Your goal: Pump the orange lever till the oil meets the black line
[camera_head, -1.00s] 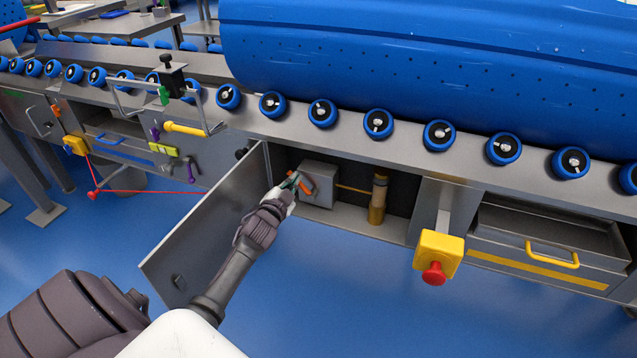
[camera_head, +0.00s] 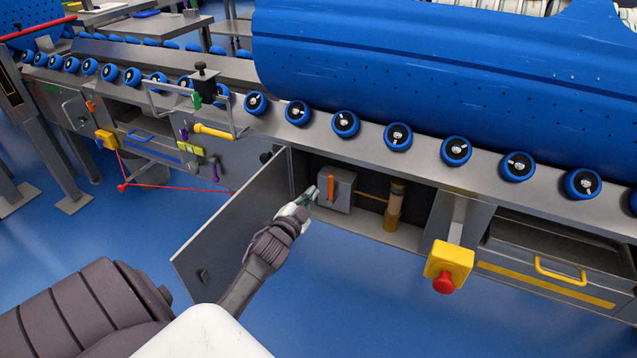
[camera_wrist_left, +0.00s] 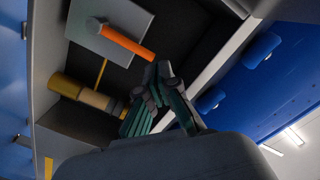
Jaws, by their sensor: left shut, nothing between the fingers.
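The orange lever (camera_head: 330,188) stands nearly upright on the front of a grey box (camera_head: 344,192) inside the open cabinet. It also shows in the left wrist view (camera_wrist_left: 125,43). An amber cylinder (camera_head: 393,208), joined to the box by a thin yellow line, stands to the right; it shows in the left wrist view too (camera_wrist_left: 80,93). I cannot make out the oil level or a black line. My left gripper (camera_head: 312,196) is shut and empty, just left of the lever at the cabinet opening; its fingers (camera_wrist_left: 160,92) appear apart from the lever. My right gripper is out of view.
The open cabinet door (camera_head: 235,225) stands left of my left forearm. A yellow box with a red button (camera_head: 447,266) sticks out at the right, beside a drawer with a yellow handle (camera_head: 560,271). A large blue tub (camera_head: 450,80) lies on the rollers above.

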